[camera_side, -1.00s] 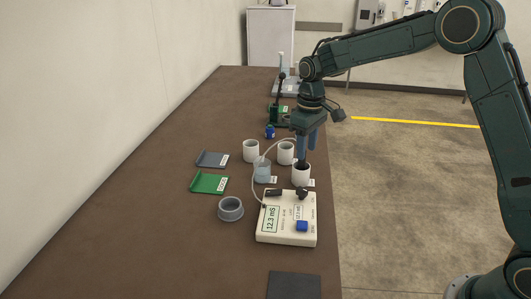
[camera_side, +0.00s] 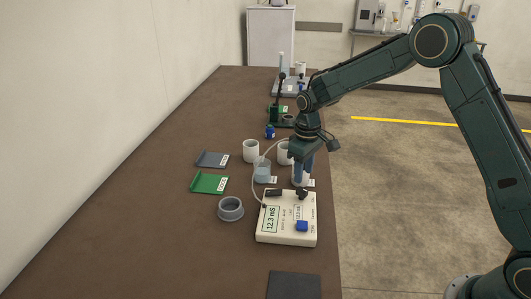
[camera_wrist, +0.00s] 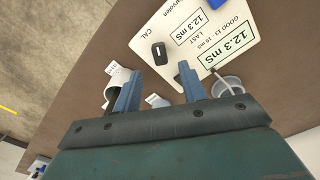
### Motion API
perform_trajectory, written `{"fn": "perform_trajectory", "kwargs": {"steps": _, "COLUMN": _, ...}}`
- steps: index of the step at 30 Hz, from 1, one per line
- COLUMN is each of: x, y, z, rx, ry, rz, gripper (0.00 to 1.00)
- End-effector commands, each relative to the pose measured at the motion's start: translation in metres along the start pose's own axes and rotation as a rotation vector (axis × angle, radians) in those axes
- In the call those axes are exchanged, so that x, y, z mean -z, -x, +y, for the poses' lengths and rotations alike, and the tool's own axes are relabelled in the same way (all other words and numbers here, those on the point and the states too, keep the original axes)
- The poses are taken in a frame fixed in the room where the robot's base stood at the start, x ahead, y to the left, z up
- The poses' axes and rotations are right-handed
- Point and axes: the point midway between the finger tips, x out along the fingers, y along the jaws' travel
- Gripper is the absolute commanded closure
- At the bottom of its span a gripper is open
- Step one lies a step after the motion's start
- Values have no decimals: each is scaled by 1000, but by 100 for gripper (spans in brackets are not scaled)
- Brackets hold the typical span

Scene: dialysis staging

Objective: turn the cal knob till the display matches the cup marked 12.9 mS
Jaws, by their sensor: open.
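The cream meter (camera_side: 286,236) lies on the brown table; its large display (camera_side: 271,219) reads 12.3 mS. In the wrist view the display (camera_wrist: 228,43) also reads 12.3 mS, and a smaller LAST readout (camera_wrist: 190,28) shows 12.3 mS. The black cal knob (camera_side: 302,194) is at the meter's far right; in the wrist view the knob (camera_wrist: 160,52) has a white mark beside "CAL". My gripper (camera_side: 301,180) is open and empty above the cup behind the knob. In the wrist view its fingers (camera_wrist: 158,80) are apart, short of the knob. No cup marking 12.9 is legible.
White cups (camera_side: 251,150) and a clear cup (camera_side: 262,172) with the probe cable stand behind the meter. A blue button (camera_side: 302,226) is at its near right.

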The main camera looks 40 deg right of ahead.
Motion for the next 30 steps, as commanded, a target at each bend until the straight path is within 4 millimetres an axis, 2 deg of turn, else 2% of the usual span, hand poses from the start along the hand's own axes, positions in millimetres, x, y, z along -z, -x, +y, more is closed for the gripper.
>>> {"fn": "perform_trajectory", "kwargs": {"steps": 6, "x": -1, "y": -34, "z": 0, "rx": 1, "ry": 0, "rz": -4, "gripper": 58}}
{"fn": "perform_trajectory", "kwargs": {"steps": 12, "x": 0, "y": -54, "z": 0, "rx": 0, "ry": 0, "rz": -1, "gripper": 58}}
{"fn": "perform_trajectory", "kwargs": {"steps": 18, "x": 0, "y": -62, "z": 0, "rx": 0, "ry": 0, "rz": 0, "gripper": 58}}
{"fn": "perform_trajectory", "kwargs": {"steps": 26, "x": 0, "y": -63, "z": 0, "rx": 0, "ry": 0, "rz": 0, "gripper": 58}}
{"fn": "perform_trajectory", "kwargs": {"steps": 30, "x": 0, "y": -62, "z": 0, "rx": 0, "ry": 0, "rz": 0, "gripper": 84}}
